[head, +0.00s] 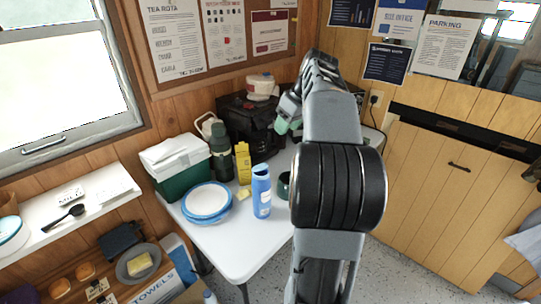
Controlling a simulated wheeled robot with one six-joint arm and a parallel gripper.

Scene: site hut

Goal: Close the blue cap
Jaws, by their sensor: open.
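A blue bottle (262,198) with a white label stands upright on the white table, near its front right part. Its blue cap (260,169) is at the top; the view is too small to tell whether it is open or shut. My gripper (283,124) is above and behind the bottle, in front of the black box, and apart from the bottle. It is open, with pale green fingertips, and I see nothing between them. My arm hides part of the table's right side.
On the white table (235,250), a blue-rimmed round container (207,202), a green cooler (175,165), a dark green flask (221,152) and a yellow box (243,163) stand left of the bottle. A dark mug (284,186) is close on its right. A black box (245,125) stands behind.

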